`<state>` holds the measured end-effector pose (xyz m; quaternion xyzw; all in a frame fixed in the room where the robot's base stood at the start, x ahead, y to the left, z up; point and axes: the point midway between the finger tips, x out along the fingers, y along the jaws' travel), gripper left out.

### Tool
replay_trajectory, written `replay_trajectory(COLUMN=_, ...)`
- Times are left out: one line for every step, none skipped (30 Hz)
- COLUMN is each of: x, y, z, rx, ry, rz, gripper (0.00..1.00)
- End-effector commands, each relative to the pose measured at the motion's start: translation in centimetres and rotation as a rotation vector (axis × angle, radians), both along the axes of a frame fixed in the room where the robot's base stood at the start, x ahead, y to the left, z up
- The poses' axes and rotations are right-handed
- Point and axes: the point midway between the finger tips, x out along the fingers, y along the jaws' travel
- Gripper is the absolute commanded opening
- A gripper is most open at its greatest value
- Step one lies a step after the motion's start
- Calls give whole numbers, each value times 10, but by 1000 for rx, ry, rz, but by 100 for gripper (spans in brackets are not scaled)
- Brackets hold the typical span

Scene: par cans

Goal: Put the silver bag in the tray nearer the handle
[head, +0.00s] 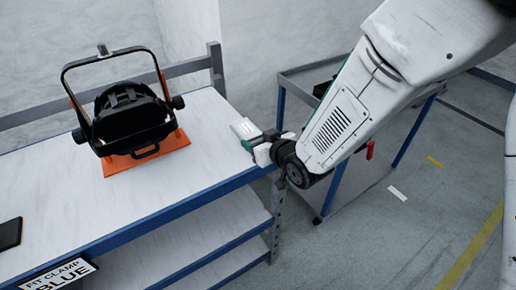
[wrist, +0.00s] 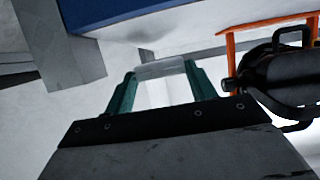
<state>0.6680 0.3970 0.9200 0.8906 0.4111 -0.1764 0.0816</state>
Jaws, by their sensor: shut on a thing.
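My gripper (head: 254,142) is at the right end of the white bench top, with its green fingers shut on a small pale silver thing, which looks like the silver bag (head: 243,128). In the wrist view the bag (wrist: 161,69) spans between the two fingertips (wrist: 160,82). Whether the bag touches the bench is hard to tell. A grey trolley (head: 291,76) stands beyond the bench, partly behind my arm. A small red part (head: 370,150) shows beside my arm; I cannot tell whether it is a handle. Separate trays cannot be made out.
A black lamp (head: 128,112) with a tall yoke stands on an orange base (head: 150,160) on the bench (head: 75,205). A dark flat thing (head: 10,233) lies at the left edge. A sign (head: 60,275) reads "FIT CLAMP BLUE". The bench between lamp and gripper is clear.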

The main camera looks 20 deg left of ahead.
Motion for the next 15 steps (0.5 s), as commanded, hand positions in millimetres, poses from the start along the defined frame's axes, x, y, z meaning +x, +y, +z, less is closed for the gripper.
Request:
replay_trajectory(x=0, y=0, z=-7, rx=-3, ry=3, rz=0, gripper=32)
replay_trajectory(x=0, y=-1, z=-11, rx=-4, ry=3, rz=0, gripper=32)
replay_trajectory(x=0, y=-1, z=-18, rx=-3, ry=4, rz=0, gripper=32)
replay_trajectory(x=0, y=-1, z=-22, rx=-3, ry=4, rz=0, gripper=32)
replay_trajectory(x=0, y=0, z=-27, rx=-3, ry=4, rz=-1, gripper=32)
replay_trajectory(x=0, y=-1, z=-31, rx=-3, ry=3, rz=-1, gripper=32)
replay_trajectory(x=0, y=0, z=-33, rx=-2, ry=2, rz=-1, gripper=32)
replay_trajectory(x=0, y=0, z=-33, rx=-1, ry=2, rz=-1, gripper=32)
replay_trajectory(x=0, y=0, z=-33, rx=0, ry=1, rz=-1, gripper=32)
replay_trajectory(x=0, y=0, z=-33, rx=0, ry=0, rz=-1, gripper=32)
replay_trajectory(x=0, y=0, z=-33, rx=0, ry=0, rz=-1, gripper=32)
replay_trajectory(x=0, y=0, z=-33, rx=0, ry=0, rz=-1, gripper=32)
replay_trajectory(x=0, y=0, z=-33, rx=0, ry=0, rz=-1, gripper=32)
replay_trajectory(x=0, y=0, z=-33, rx=0, ry=0, rz=-1, gripper=32)
replay_trajectory(x=0, y=0, z=-33, rx=0, ry=1, rz=-1, gripper=32)
